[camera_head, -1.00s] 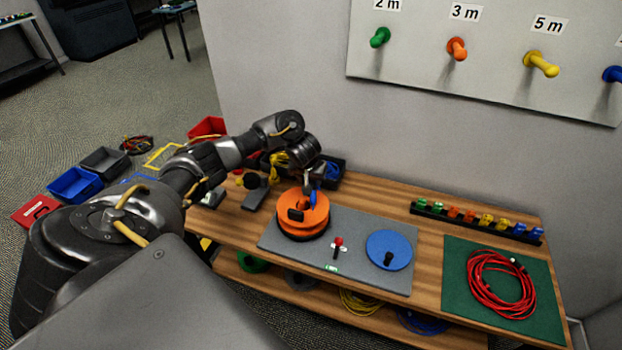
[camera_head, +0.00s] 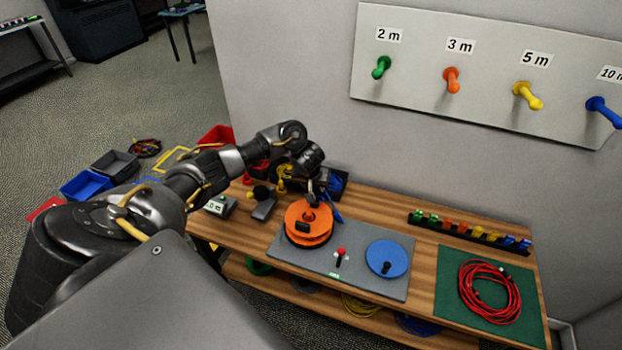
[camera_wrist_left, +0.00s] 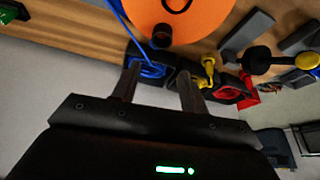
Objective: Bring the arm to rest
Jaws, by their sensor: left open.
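My left arm comes in from the left in the head view, and my left gripper (camera_head: 314,193) is above the back part of the bench, close to the orange reel (camera_head: 308,225). In the left wrist view the gripper's two fingers (camera_wrist_left: 159,75) are apart with nothing between them. The orange reel also shows at the top of that view (camera_wrist_left: 190,12). A dark bin with blue cable (camera_wrist_left: 148,68) and one with yellow cable (camera_wrist_left: 208,70) lie beyond the fingertips. My right gripper is not in view.
The wooden bench (camera_head: 425,235) carries a grey mat (camera_head: 350,238), a blue disc (camera_head: 388,258), a red-knobbed lever (camera_head: 341,253), a row of coloured clips (camera_head: 470,230), and a red cable coil (camera_head: 490,291) on a green mat (camera_head: 450,300). The wall board (camera_head: 420,60) has coloured pegs.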

